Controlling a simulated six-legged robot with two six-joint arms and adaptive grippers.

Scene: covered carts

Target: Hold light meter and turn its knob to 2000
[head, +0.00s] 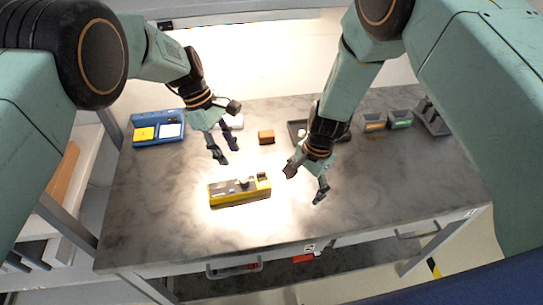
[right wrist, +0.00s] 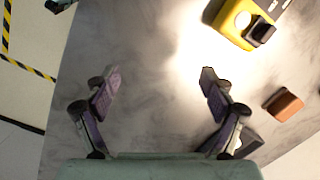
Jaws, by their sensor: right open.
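The light meter is a long yellow box with a dark grey top face (head: 240,188), lying on the grey table under the bright light. In the right wrist view one yellow end of it (right wrist: 232,24) shows at the top, with a round grey part and a black block on it. The knob's setting is too small to read. My left gripper (head: 228,154) is open and empty, above and behind the meter. My right gripper (head: 307,181) is open and empty, to the right of the meter; its spread fingers also show in the right wrist view (right wrist: 159,78).
A brown block (head: 266,137) lies behind the meter. A blue tray (head: 157,142) with yellow and white pieces sits at the back left. Small grey bins (head: 400,124) stand at the back right. The table is clear in front of the meter and at the right front.

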